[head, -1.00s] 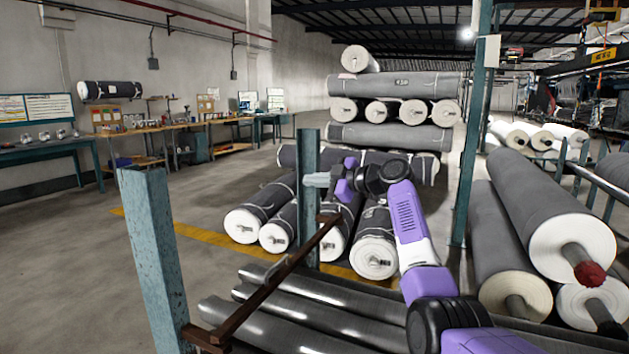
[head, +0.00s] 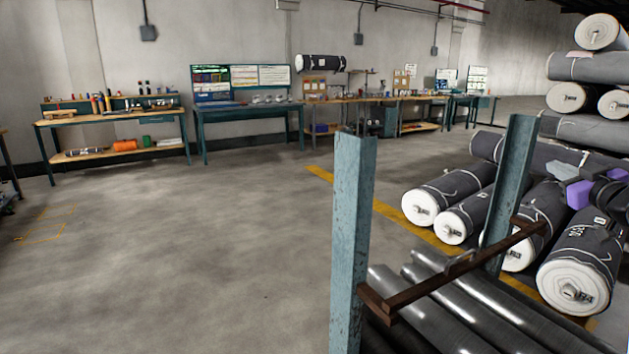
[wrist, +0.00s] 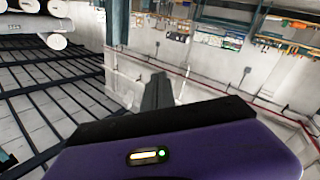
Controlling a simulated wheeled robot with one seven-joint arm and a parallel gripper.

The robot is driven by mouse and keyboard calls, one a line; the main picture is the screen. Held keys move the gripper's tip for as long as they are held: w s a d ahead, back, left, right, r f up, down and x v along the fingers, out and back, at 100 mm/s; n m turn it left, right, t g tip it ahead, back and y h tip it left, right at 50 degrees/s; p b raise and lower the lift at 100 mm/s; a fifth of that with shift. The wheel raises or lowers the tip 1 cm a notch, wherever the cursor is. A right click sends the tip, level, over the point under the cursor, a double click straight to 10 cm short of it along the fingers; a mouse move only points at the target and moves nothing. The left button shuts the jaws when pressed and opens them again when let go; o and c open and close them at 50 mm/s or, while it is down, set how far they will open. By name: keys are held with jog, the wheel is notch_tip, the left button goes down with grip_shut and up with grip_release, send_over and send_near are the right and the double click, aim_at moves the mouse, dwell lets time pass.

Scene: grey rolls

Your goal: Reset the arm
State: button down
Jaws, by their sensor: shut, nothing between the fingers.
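My gripper (head: 564,172) shows at the right edge of the head view, its pale grey tip pointing left. Part of my purple arm shows behind it, and the rest is cut off by the frame. In the wrist view my gripper (wrist: 157,93) is seen as dark fingers closed together with nothing held. It stands in front of the stacked grey rolls (head: 590,258) in the picture; I cannot tell the gap between them.
A teal post (head: 352,240) and a second post (head: 512,180) carry a brown rail (head: 450,270) over dark pipes (head: 480,310). Workbenches (head: 250,112) line the far wall. Open concrete floor (head: 200,240) lies to the left.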

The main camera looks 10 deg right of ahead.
jog(key=s+a+f+m+h, duration=0.2)
jog(key=s+a+f+m, duration=0.15)
jog(key=a+f, duration=0.4)
jog(key=s+a+f+m+h, duration=0.2)
jog(key=s+a+f, duration=0.25)
jog(key=f, duration=0.55)
jog(key=s+a+f+m, duration=0.1)
jog(key=s+a+f, duration=0.4)
jog(key=s+a, duration=0.25)
jog(key=s+a+f, duration=0.4)
jog(key=s+a, duration=0.3)
jog(key=a, duration=0.2)
jog(key=s+a+f+n+g+y, duration=0.1)
jog(key=s+a+n+y, duration=0.15)
jog(key=s+a, duration=0.55)
jog(key=s+a+f+n+g+y, duration=0.1)
jog(key=s+a+f+y, duration=0.3)
jog(key=s, duration=0.7)
jog(key=s+a+r+n+g+y, duration=0.1)
jog(key=s+a+y, duration=0.1)
jog(key=s+a, duration=0.65)
notch_tip(320, 180, up, 15)
jog(key=s+p, duration=0.1)
jog(key=p, duration=1.4)
jog(key=shift+s+d, duration=0.35)
jog(key=shift+d, duration=0.1)
jog(key=shift+f, duration=0.1)
